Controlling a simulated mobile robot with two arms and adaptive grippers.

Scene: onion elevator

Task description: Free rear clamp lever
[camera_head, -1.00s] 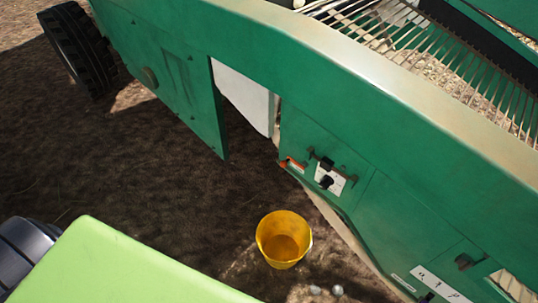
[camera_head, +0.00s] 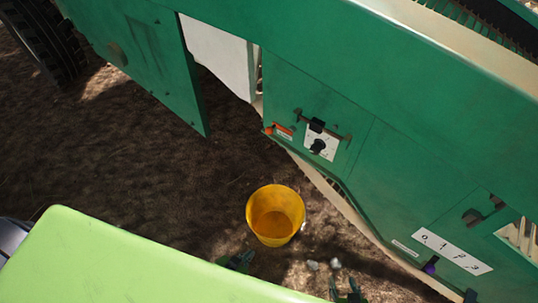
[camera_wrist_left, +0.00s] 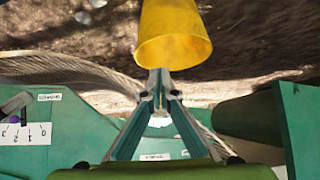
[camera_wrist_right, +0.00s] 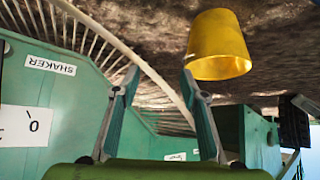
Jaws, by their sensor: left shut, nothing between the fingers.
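The green machine side (camera_head: 330,60) bears a white plate with a black knob (camera_head: 318,146), a black handle piece (camera_head: 317,125) above it and a small orange lever (camera_head: 269,130) at its left. Farther right is a numbered scale (camera_head: 452,250) with a purple-tipped lever (camera_head: 430,265) below it. I cannot tell which part is the rear clamp lever. My left gripper (camera_head: 238,261) is low beside the bucket; its fingertips meet, empty, in the left wrist view (camera_wrist_left: 158,76). My right gripper (camera_head: 348,290) is at the bottom edge; it is open and empty in the right wrist view (camera_wrist_right: 158,78).
A yellow bucket (camera_head: 275,215) stands on the brown soil near the machine. Small pale lumps (camera_head: 324,264) lie on the ground beside it. A black tyre (camera_head: 42,40) is at the upper left. The soil left of the bucket is clear.

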